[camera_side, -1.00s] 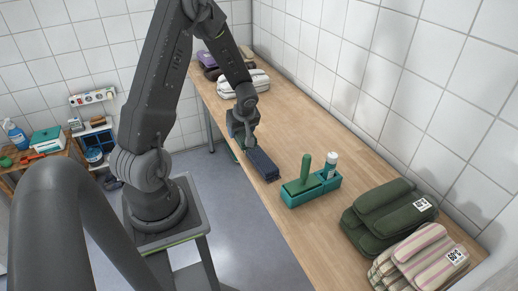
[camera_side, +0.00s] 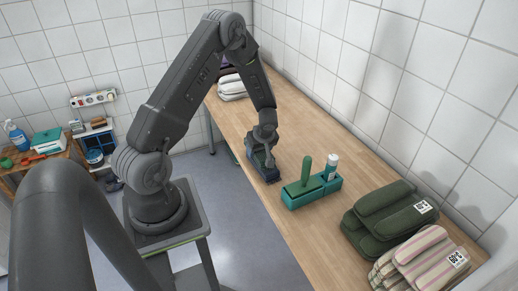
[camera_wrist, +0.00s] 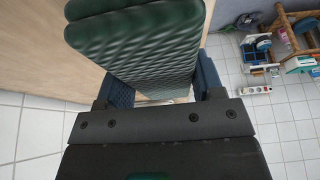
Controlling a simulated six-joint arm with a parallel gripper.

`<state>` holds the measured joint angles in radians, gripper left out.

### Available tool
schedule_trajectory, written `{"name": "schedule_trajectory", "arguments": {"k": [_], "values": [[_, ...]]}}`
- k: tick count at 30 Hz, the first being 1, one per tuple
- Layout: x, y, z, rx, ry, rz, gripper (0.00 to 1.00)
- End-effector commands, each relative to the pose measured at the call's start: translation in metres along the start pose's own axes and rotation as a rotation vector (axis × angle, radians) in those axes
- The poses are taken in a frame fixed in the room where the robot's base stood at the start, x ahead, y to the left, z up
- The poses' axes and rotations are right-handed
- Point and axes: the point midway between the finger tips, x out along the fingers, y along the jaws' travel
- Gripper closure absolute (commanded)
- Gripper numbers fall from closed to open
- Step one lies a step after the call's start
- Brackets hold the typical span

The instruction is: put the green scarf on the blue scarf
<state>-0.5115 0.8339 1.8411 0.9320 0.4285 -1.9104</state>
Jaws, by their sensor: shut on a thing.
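The green scarf (camera_wrist: 140,45) is folded into a ribbed bundle and fills the upper middle of the wrist view. My gripper (camera_side: 263,152) is shut on it, and in the side view it largely hides the scarf. I cannot tell whether the green scarf touches the blue one.
Dark green (camera_side: 384,222) and striped (camera_side: 425,258) folded bundles lie at the near right. Light folded cloth (camera_side: 232,88) lies at the far end.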

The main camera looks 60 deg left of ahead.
Motion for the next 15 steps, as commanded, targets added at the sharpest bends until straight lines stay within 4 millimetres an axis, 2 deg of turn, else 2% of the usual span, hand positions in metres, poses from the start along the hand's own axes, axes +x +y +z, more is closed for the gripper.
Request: {"name": "schedule_trajectory", "arguments": {"k": [4, 5, 12, 15], "values": [[0.0032, -0.0001, 0.0014, 0.000, 0.000, -0.001, 0.65], [0.0029, -0.0001, 0.0012, -0.001, 0.000, -0.001, 0.36], [0.0026, -0.0002, 0.0011, 0.000, 0.000, -0.001, 0.13], [0.0025, -0.0002, 0.0010, 0.000, 0.000, -0.001, 0.13]]}}
